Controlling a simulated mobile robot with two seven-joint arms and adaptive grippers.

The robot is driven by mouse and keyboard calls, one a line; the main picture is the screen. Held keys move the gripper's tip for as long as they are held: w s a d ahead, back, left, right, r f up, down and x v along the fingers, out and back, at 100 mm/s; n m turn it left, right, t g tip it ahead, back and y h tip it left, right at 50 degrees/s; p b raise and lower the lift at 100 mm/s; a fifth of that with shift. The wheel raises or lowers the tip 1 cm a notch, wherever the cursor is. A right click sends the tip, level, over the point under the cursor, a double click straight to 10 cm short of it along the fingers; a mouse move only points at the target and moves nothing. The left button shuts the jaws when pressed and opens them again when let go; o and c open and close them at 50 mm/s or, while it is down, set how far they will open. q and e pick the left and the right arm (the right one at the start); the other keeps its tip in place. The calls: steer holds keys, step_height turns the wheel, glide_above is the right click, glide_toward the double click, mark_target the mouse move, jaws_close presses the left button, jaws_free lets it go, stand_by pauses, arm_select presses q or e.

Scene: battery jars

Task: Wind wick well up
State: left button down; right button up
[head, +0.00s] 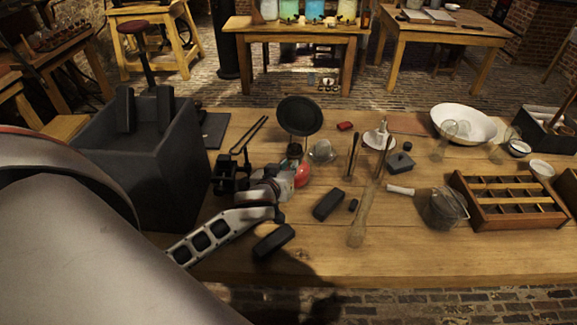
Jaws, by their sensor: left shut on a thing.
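My left gripper (287,181) reaches in from the left, low over the wooden bench. It is shut at a small red rounded object (303,174), which looks like the body of a lamp. The gripper hides the object's left side, and the exact part held is too small to tell. A dark collar (294,150) shows just above it, and a round black disc (300,116) stands upright behind. I cannot make out a wick. My right gripper is not in view.
A dark box (140,160) stands left of my gripper. A clear glass (322,152) is close on its right. Black blocks (328,204) lie in front. Farther right are a glass jar (445,208), a compartment tray (510,222) and a white basin (463,112). The bench's front edge is mostly clear.

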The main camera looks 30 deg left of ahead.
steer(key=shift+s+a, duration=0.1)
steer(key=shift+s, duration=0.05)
arm_select(q)
steer(key=m+y+b, duration=0.3)
steer(key=m, duration=0.3)
steer(key=f+m+y+b, duration=0.1)
steer(key=m+y+b, duration=0.2)
steer(key=m, duration=0.3)
steer(key=d+m+t+y+b, duration=0.1)
steer(key=m+y+b, duration=0.2)
steer(key=m, duration=0.3)
steer(key=shift+w+d+f, duration=0.1)
steer(key=shift+w+f, duration=0.1)
steer(key=shift+f, duration=0.15)
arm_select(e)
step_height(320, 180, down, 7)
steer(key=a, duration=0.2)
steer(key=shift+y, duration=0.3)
arm_select(q)
steer(key=shift+m, duration=0.3)
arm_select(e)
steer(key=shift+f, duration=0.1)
arm_select(q)
steer(key=shift+r, duration=0.1)
steer(key=c, duration=2)
jaws_free()
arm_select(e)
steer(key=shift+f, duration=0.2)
